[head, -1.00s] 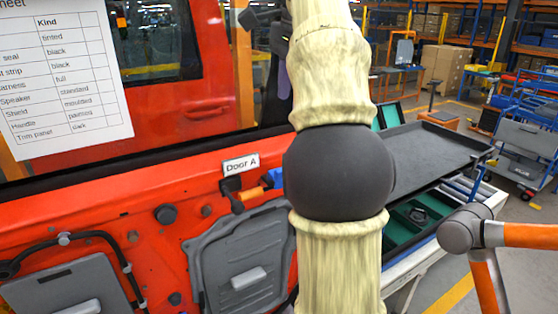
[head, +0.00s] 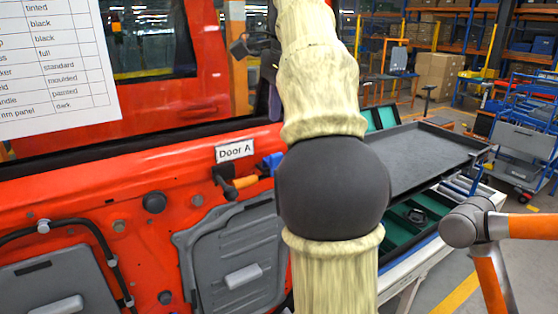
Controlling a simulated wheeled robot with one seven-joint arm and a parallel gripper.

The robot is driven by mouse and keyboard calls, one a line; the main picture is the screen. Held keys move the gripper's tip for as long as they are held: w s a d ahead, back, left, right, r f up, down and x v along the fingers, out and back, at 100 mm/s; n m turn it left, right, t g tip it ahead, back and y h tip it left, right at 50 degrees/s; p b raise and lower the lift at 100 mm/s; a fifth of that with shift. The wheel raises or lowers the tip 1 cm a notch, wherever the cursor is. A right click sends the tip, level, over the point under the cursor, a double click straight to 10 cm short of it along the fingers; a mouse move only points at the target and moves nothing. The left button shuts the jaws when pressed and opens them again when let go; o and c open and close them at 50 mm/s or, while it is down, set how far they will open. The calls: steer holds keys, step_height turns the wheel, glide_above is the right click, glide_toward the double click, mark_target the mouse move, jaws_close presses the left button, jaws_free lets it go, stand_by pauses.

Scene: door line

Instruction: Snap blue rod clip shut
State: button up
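A small blue part (head: 271,163), which looks like the blue rod clip, shows on the red door (head: 110,175) just right of and below the "Door A" label (head: 235,150). My arm hides its right side, and I cannot tell whether it is open or shut. An orange piece (head: 245,182) with a dark end sits just left of and below it, against a dark bracket (head: 224,182). My arm, in a cream sleeve with a dark round joint, runs down the middle of the view. My gripper is not in view.
The door carries grey panels (head: 235,255), a black cable (head: 85,228) and a paper sheet (head: 55,60). A dark tray (head: 425,155) stands over green compartments (head: 395,240) at right. An orange arm with grey joints (head: 468,222) reaches in at the right edge. Grey floor lies beyond.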

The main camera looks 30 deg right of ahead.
steer(key=f, duration=0.2)
steer(key=w+f+b, duration=0.1)
steer(key=f, duration=0.5)
steer(key=shift+w+f, duration=0.25)
steer(key=shift+w, duration=0.05)
